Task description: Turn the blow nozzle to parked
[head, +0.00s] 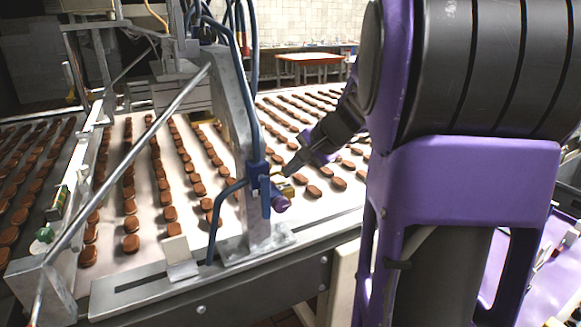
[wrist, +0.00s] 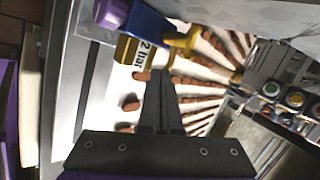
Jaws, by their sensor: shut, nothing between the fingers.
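The blow nozzle assembly is a blue body (head: 262,180) with a purple knob (head: 280,204) and a brass-yellow part (head: 287,188), mounted on a grey metal post. In the wrist view the blue body (wrist: 150,14) carries the purple knob (wrist: 112,14), a yellow block (wrist: 138,50) marked "2 bar" and a yellow tapered piece (wrist: 188,40). My gripper (head: 287,173) is shut and empty, right beside the brass-yellow part. In the wrist view my gripper (wrist: 161,74) has its fingertips just below the yellow parts; I cannot tell whether they touch.
Rows of brown sandwich biscuits lie on a pale conveyor (head: 330,208) behind. The grey post (head: 240,130) and blue hoses stand close on the left. A metal rail (head: 150,285) runs along the front. Coloured buttons (wrist: 295,98) show at right in the wrist view.

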